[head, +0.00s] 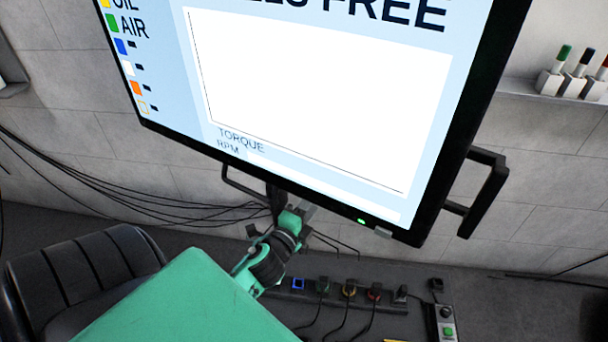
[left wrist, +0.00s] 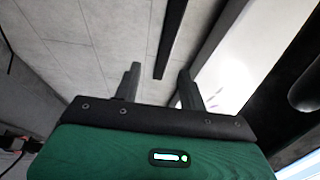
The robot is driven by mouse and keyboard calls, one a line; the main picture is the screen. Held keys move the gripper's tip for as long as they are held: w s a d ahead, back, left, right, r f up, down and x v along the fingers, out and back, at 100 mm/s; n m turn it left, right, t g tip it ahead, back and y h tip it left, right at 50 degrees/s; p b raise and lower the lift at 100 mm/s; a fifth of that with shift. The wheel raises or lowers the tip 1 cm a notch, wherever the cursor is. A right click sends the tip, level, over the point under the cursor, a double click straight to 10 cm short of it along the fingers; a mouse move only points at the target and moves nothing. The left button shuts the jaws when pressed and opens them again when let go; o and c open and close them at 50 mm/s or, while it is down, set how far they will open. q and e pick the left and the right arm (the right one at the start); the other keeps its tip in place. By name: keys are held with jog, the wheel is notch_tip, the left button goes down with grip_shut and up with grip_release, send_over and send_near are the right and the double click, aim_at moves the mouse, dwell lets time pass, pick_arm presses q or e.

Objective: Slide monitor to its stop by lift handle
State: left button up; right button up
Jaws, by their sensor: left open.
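The monitor (head: 300,85) is a large black-framed screen filling the upper middle of the head view, tilted in the picture. A thick black bracket handle (head: 487,192) stands out from its right edge. A thinner black bar (head: 240,187) shows under its lower edge; I cannot tell which is the lift handle. My left arm reaches up from the bottom to below the monitor's lower edge, left of the thick handle and apart from it. In the left wrist view my left gripper (left wrist: 158,82) is open, with nothing between its fingers. A dark bar (left wrist: 172,38) shows beyond them. My right gripper is out of view.
A black padded seat (head: 80,275) is at lower left. A dark bench strip with sockets and plugs (head: 350,292) runs below the monitor. Loose cables (head: 130,190) hang along the grey wall at left. A shelf with markers (head: 572,82) is at upper right.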

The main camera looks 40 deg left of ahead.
pick_arm(q)
jog(key=s, duration=0.3)
jog(key=shift+d, duration=0.25)
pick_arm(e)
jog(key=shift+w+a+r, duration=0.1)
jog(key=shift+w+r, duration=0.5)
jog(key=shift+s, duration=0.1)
pick_arm(q)
jog(key=shift+f, duration=0.1)
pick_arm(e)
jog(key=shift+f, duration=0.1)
